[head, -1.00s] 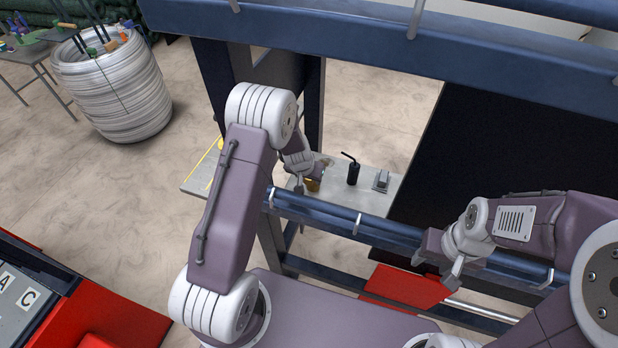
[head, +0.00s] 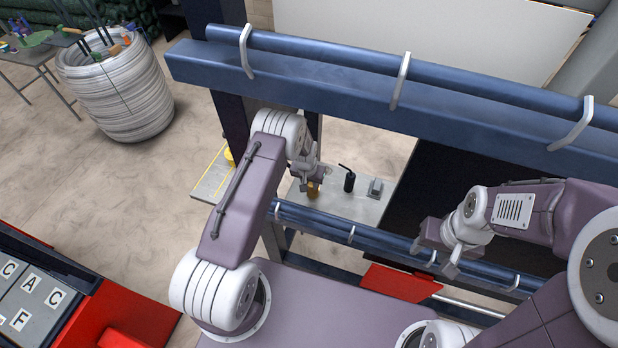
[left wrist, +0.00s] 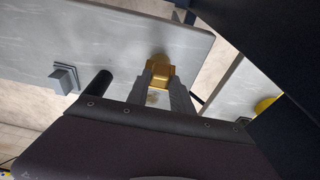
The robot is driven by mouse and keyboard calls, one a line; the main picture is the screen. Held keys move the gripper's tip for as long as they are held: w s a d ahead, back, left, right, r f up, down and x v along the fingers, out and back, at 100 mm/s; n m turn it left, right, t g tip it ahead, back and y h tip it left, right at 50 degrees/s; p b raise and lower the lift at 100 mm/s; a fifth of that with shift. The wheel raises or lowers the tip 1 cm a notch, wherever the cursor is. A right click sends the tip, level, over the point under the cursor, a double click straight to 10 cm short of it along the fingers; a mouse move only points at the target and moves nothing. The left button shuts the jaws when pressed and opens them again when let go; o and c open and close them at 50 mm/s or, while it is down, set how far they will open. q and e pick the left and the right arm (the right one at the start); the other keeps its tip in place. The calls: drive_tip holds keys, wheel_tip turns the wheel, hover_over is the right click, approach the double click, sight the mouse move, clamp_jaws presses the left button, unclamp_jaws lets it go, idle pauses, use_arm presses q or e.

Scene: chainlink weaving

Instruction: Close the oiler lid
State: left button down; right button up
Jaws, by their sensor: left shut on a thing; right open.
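A small brass-coloured piece (head: 313,190), likely the oiler, is on the grey bench top (head: 353,207) at the middle of the head view. It also shows in the left wrist view (left wrist: 160,70). My left gripper (head: 308,188) is at this piece, its two fingertips (left wrist: 160,90) closed on it. Whether its lid is up or down cannot be told. A black can with a bent spout (head: 349,181) stands to the right of the piece, apart from my gripper. My right gripper (head: 435,258) is open and empty, over the front blue rail.
A grey block (head: 375,188) sits right of the black can. A yellow object (left wrist: 265,105) shows at the right in the left wrist view. Blue rails (head: 400,95) cross behind and in front of the bench. A red panel (head: 400,282) lies below the front rail.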

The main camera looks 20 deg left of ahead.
use_arm(q)
drive_tip(key=shift+w+d+f+g+b, duration=0.15)
drive_tip(key=shift+w+g+b, duration=0.3)
drive_tip(key=shift+b, duration=1.55)
drive_tip(key=shift+w+a+f+g+b, duration=0.1)
drive_tip(key=shift+w+f+g+b, duration=0.35)
drive_tip(key=shift+b, duration=1.5)
drive_tip(key=shift+w+d+f+g+b, duration=0.15)
drive_tip(key=shift+g+b, duration=0.55)
drive_tip(key=shift+b, duration=1.3)
drive_tip(key=shift+a+r, duration=0.1)
drive_tip(key=shift+r, duration=0.4)
drive_tip(key=c, duration=1.1)
unclamp_jaws()
drive_tip(key=shift+r, duration=0.15)
